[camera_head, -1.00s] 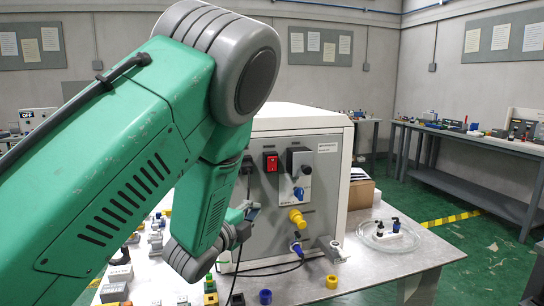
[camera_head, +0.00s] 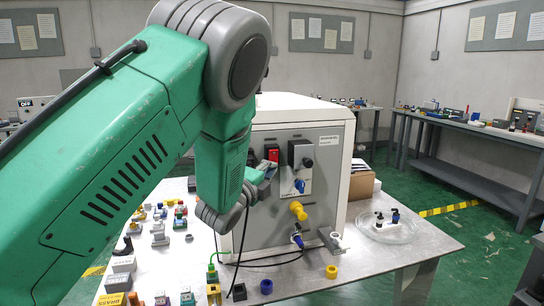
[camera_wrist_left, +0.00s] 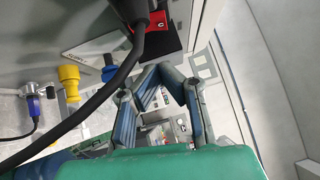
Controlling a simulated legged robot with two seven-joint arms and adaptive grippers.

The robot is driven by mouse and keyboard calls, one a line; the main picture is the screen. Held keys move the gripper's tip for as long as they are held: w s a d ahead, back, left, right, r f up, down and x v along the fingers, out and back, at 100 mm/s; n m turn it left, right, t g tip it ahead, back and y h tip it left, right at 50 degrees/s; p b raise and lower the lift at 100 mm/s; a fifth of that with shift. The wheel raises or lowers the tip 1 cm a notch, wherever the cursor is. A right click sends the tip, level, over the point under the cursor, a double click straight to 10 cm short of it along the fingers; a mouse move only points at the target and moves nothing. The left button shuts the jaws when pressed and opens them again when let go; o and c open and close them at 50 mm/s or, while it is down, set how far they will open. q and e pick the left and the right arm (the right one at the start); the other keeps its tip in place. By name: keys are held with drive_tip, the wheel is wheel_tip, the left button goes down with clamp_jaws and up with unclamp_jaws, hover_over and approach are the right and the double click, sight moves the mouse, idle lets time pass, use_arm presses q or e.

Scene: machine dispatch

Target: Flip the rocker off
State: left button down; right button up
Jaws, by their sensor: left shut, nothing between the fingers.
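The red rocker switch (camera_head: 273,154) sits on the front panel of the grey machine box (camera_head: 262,222). In the left wrist view the red rocker (camera_wrist_left: 148,22) is at the top, partly behind a black cable. My left gripper (camera_head: 267,168) is just below the rocker in the head view, close to the panel. In the wrist view its fingertips (camera_wrist_left: 160,68) are together and hold nothing. I cannot tell whether they touch the rocker. My right gripper is not in view.
Below are a yellow plug (camera_head: 297,210) and a blue connector (camera_head: 297,240). A black cable (camera_wrist_left: 100,92) crosses the wrist view near the fingers. Several small parts lie on the table (camera_head: 350,280).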

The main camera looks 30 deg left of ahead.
sight(278, 154)
use_arm(q)
drive_tip(key=w, duration=0.1)
drive_tip(key=w+a+p, duration=0.1)
drive_tip(key=w, duration=0.1)
drive_tip(key=w+a+r, duration=0.1)
drive_tip(key=w, duration=0.1)
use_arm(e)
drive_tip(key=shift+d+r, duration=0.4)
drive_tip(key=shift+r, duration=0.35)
use_arm(q)
drive_tip(key=shift+a, duration=0.1)
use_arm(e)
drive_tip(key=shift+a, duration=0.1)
use_arm(q)
drive_tip(key=shift+a, duration=0.25)
drive_tip(key=shift+w+a+r+n+g+p, duration=0.15)
drive_tip(key=shift+r+n+g+p, duration=0.25)
drive_tip(key=shift+p, duration=0.4)
drive_tip(key=shift+d+f, duration=0.15)
drive_tip(key=shift+d, duration=0.1)
drive_tip(key=shift+f, duration=0.1)
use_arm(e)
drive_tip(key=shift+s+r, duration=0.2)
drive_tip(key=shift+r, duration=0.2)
